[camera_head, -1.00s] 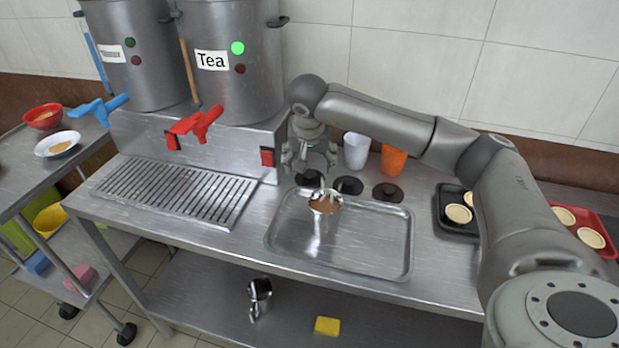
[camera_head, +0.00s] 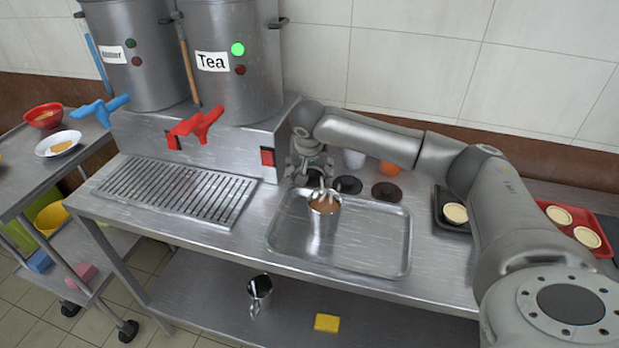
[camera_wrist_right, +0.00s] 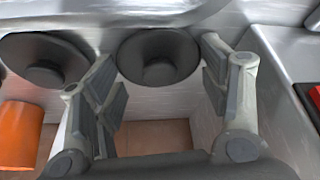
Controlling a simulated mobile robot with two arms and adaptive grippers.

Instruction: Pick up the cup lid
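A black round cup lid with a raised knob (camera_wrist_right: 158,55) lies on the steel counter, between the fingers of my right gripper in the wrist view. My right gripper (camera_wrist_right: 160,78) is open, with a finger on each side of the lid and gaps to it. A third lid (camera_head: 387,192) lies further right. My left gripper is not in view.
A metal cup of brown drink (camera_head: 323,222) stands in the steel tray (camera_head: 375,255), close in front of the gripper. A white cup (camera_head: 354,160) and an orange cup (camera_head: 391,168) stand behind the lids. The tea stockpot (camera_head: 235,85) is at left.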

